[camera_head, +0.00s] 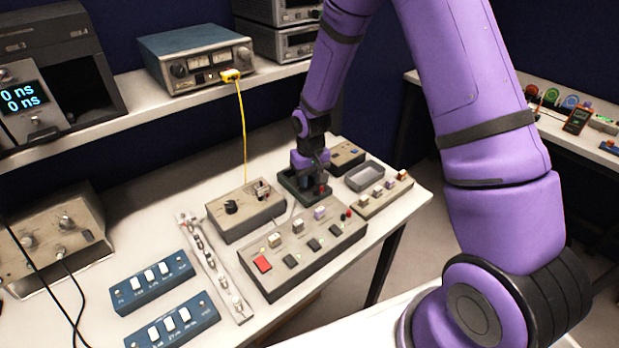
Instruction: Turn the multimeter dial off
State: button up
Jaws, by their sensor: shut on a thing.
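My gripper (312,186) points down over a small dark green unit (289,184) at the back of the near bench. It is shut on a small part at the top of this unit. The fingers hide most of that part, so I cannot tell its shape or its setting. A handheld meter (577,118) with an orange edge lies on the far right bench, well away from my gripper. Its dial is too small to read. I cannot tell for certain whether the unit under my gripper is a multimeter.
A grey button panel (303,246) stands just in front of my gripper. A beige knob box (246,208) with a yellow cable is to its left, an open grey tray (371,176) to its right. Blue switch boxes (152,283) lie front left. A shelf (180,99) runs behind.

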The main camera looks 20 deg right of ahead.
aim_at(311, 179)
jog(key=o, duration=0.9)
notch_tip(311, 179, up, 11)
jog(key=shift+d+f, duration=0.1)
jog(key=shift+d, duration=0.05)
dwell(0.5)
